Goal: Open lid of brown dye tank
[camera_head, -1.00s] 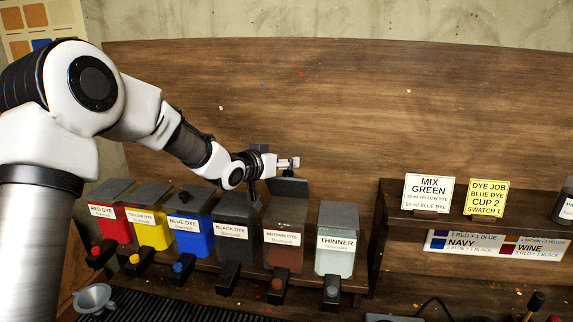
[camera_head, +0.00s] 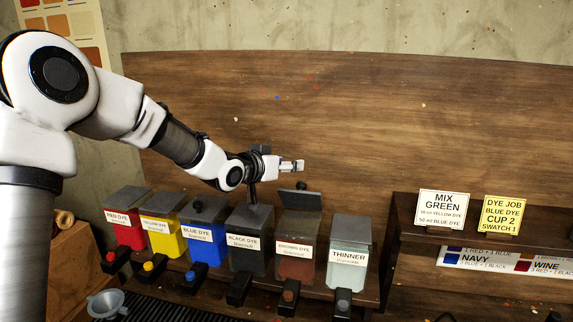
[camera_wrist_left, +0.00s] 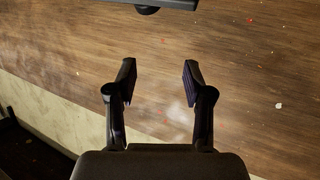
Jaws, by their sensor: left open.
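The brown dye tank (camera_head: 295,268) stands between the black dye tank and the thinner tank in the head view. Its dark lid (camera_head: 299,201) is raised above the tank's back, with a knob (camera_head: 301,185) at its upper edge. My left gripper (camera_head: 299,166) is open just above the lid, apart from it, reaching in from the left. In the left wrist view, the fingers (camera_wrist_left: 157,85) are spread with nothing between them. A dark panel with a knob (camera_wrist_left: 147,10), seemingly the lid, shows at the top edge. My right gripper is not in view.
The red (camera_head: 124,235), yellow (camera_head: 165,240), blue (camera_head: 204,248) and black (camera_head: 246,258) dye tanks stand to the left, the thinner tank (camera_head: 347,272) to the right. A wooden back panel (camera_head: 400,120) rises behind. A small shelf (camera_head: 405,212) with cards stands at right.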

